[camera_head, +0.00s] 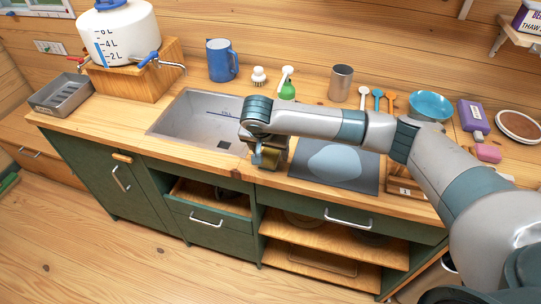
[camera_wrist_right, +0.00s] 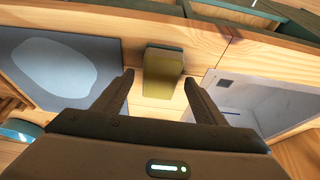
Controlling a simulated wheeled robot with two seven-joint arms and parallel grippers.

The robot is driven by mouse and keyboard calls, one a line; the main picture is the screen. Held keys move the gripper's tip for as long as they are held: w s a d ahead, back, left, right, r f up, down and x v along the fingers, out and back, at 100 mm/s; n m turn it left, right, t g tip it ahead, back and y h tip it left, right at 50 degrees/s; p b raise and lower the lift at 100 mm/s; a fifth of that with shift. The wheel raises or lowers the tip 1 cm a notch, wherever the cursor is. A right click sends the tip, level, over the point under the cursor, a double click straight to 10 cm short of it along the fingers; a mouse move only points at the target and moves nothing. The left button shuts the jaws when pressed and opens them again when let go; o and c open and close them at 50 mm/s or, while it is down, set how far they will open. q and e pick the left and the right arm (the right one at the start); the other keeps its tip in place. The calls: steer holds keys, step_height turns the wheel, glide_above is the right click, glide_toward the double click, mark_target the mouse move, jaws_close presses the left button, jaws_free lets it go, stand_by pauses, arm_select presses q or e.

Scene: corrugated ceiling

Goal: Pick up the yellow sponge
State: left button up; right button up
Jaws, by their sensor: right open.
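The yellow sponge (camera_wrist_right: 165,85) shows in the right wrist view as an olive-yellow block with a dark green layer. It stands on the wooden counter strip between the sink and the grey mat. My right gripper (camera_wrist_right: 159,77) is open, one finger to each side of the sponge in that view. I see no contact between the fingers and the sponge. In the head view my right gripper (camera_head: 268,158) hangs over the counter by the sink's right front corner and largely covers the sponge. My left gripper is not in view.
The sink (camera_head: 190,117) lies left of the gripper and the grey mat (camera_head: 335,166) right of it. An open drawer (camera_head: 210,197) sits below the sink.

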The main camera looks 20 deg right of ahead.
mark_target(273, 155)
stand_by(0.4)
steer(key=c, duration=1.2)
steer(key=shift+b, duration=0.4)
steer(key=shift+r, duration=0.35)
steer(key=r+b, duration=0.1)
steer(key=r, duration=0.1)
steer(key=d+r+b, duration=0.1)
steer(key=r, duration=0.1)
steer(key=shift+s, duration=0.2)
steer(key=s+d+r+b, duration=0.3)
steer(key=s+d+r, duration=0.2)
steer(key=d, duration=0.4)
steer(key=shift+d+r, duration=0.15)
steer(key=shift+r, duration=0.75)
steer(key=shift+s, duration=0.1)
